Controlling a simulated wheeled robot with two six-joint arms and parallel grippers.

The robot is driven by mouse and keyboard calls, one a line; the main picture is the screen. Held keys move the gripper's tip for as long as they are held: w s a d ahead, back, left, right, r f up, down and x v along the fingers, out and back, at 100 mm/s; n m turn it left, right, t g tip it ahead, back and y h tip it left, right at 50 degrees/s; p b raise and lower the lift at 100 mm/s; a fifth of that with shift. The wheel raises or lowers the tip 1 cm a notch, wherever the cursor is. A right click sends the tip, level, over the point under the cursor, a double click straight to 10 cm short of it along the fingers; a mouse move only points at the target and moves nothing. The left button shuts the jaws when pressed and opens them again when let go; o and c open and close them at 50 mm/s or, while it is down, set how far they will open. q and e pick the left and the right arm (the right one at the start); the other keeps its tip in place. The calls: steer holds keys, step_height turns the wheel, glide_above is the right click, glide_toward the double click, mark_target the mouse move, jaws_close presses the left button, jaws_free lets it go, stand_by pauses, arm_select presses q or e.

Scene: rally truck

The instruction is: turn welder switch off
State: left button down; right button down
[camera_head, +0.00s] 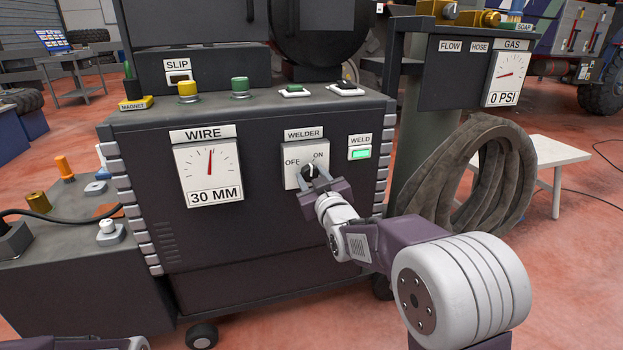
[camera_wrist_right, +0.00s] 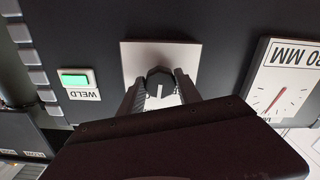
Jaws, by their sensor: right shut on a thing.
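The welder switch (camera_head: 308,171) is a dark round knob on a white plate (camera_head: 292,177) marked OFF at left and ON at right, under a WELDER label. My right gripper (camera_head: 312,178) reaches it from the lower right. In the right wrist view, the knob (camera_wrist_right: 159,80) sits between the two fingers of the right gripper (camera_wrist_right: 160,77), which are shut on its sides. A white line on the knob looks near upright; I cannot tell which label it points to exactly. A green lamp (camera_head: 361,153) labelled WELD is lit right of the plate. My left gripper is out of view.
A WIRE gauge (camera_head: 209,174) reading 30 MM is left of the switch. Yellow and green buttons (camera_head: 240,87) stand on the cabinet top. A coiled hose (camera_head: 470,180) hangs at the right, beside a white table (camera_head: 550,152). Red floor is open at the right.

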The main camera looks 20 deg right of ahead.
steer(key=n+b, duration=0.1)
steer(key=n, duration=1)
steer(key=shift+n+b, duration=0.35)
steer(key=shift+n, duration=0.05)
stand_by(0.4)
steer(key=c, duration=0.8)
jaws_free()
steer(key=shift+c, duration=0.2)
